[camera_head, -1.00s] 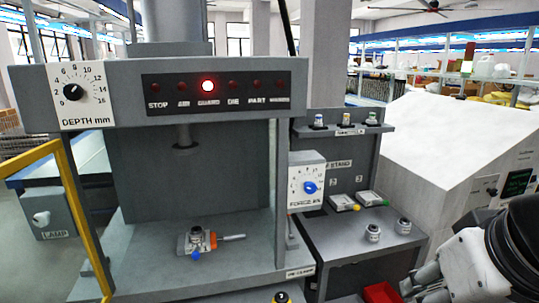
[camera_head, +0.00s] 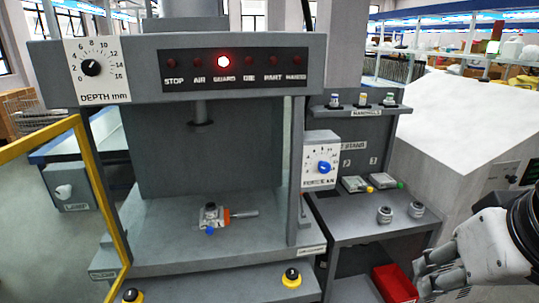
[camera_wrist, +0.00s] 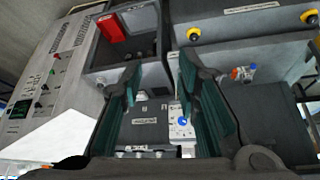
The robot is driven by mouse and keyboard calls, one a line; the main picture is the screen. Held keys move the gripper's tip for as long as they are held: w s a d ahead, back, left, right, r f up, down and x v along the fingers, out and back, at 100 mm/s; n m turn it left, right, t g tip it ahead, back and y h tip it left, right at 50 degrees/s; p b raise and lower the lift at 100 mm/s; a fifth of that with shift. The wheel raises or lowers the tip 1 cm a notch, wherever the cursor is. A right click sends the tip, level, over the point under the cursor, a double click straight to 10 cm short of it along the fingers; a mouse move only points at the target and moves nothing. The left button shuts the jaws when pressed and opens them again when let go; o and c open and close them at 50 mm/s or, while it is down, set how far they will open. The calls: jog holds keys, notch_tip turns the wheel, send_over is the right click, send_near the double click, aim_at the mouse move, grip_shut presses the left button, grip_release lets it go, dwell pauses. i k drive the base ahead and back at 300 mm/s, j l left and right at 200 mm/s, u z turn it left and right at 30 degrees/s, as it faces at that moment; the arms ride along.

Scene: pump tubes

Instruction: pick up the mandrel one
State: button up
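Three small mandrels stand in a row on the raised shelf marked "MANDRELS" (camera_head: 367,112): a left one (camera_head: 335,100) with a blue band, a middle one (camera_head: 362,99) with a yellowish band, and a right one (camera_head: 389,99) with a green band. No number is readable on them. In the wrist view, which is turned over, small light pieces (camera_wrist: 139,154) show beside the shelf label. My gripper (camera_wrist: 160,92) is open and empty, its two dark green fingers spread apart. In the head view my gripper (camera_head: 428,277) is at the lower right, well away from the mandrels.
The press frame (camera_head: 190,70) stands left, with a fixture (camera_head: 211,217) on its bed and a yellow guard bar (camera_head: 35,141). Two metal cylinders (camera_head: 384,215) and two small gauges (camera_head: 355,183) rest on the stand. A red bin (camera_head: 395,283) sits below. A white sloped cabinet (camera_head: 450,140) stands right.

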aim_at(335, 102)
jog(key=i+l, duration=0.6)
jog(key=i, duration=0.15)
jog(key=i+l+u, duration=0.1)
jog(key=i+l, duration=0.5)
jog(key=i, duration=0.15)
